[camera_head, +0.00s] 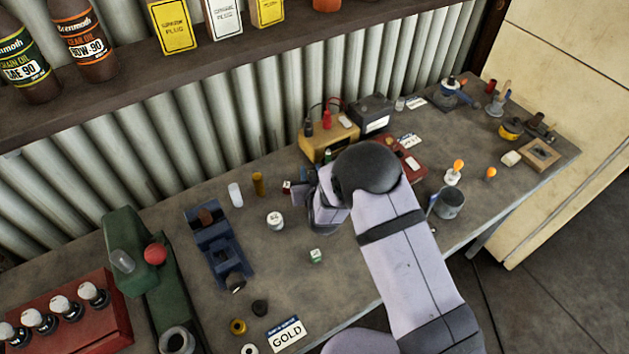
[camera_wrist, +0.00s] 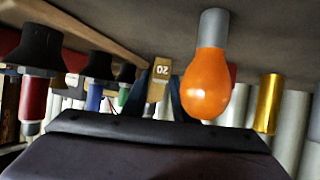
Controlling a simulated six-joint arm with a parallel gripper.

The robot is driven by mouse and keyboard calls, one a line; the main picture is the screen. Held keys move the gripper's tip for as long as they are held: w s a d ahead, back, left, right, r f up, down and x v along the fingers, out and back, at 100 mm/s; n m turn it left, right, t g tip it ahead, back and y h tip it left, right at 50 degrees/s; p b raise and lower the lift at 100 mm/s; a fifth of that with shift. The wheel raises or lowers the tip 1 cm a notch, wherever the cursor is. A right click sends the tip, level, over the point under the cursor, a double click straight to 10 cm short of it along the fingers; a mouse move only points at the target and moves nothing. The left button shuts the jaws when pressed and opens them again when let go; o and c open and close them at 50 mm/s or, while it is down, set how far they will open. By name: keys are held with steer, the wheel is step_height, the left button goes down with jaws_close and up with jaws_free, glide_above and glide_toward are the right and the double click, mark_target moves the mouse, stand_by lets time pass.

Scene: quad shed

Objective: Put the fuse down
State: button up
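A small tan-yellow fuse marked 20 (camera_wrist: 159,83) shows in the wrist view, its number upside down. My gripper (camera_wrist: 160,98) has a dark finger on each side of it and appears shut on it. The lower part of the fuse is hidden behind the gripper body. In the camera_head view my gripper (camera_head: 318,192) is over the middle of the workbench, in front of the yellow charger box (camera_head: 324,141). My arm hides much of it there, and I cannot make out the fuse in that view.
An orange bulb (camera_wrist: 207,85) is close beside my fingers in the wrist view. Black-capped coloured parts (camera_wrist: 98,75) stand to the left. On the bench are a small white-green cube (camera_head: 316,256), a white-lidded jar (camera_head: 275,221) and a blue vise (camera_head: 215,246). The front-middle bench is fairly clear.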

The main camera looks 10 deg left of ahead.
steer(key=shift+r+p, duration=0.35)
steer(key=shift+r, duration=0.15)
steer(key=shift+s, duration=0.2)
steer(key=b+v, duration=0.3)
steer(key=v, duration=0.8)
steer(key=shift+s+r, duration=0.15)
steer(key=shift+s, duration=0.1)
steer(key=shift+d, duration=0.15)
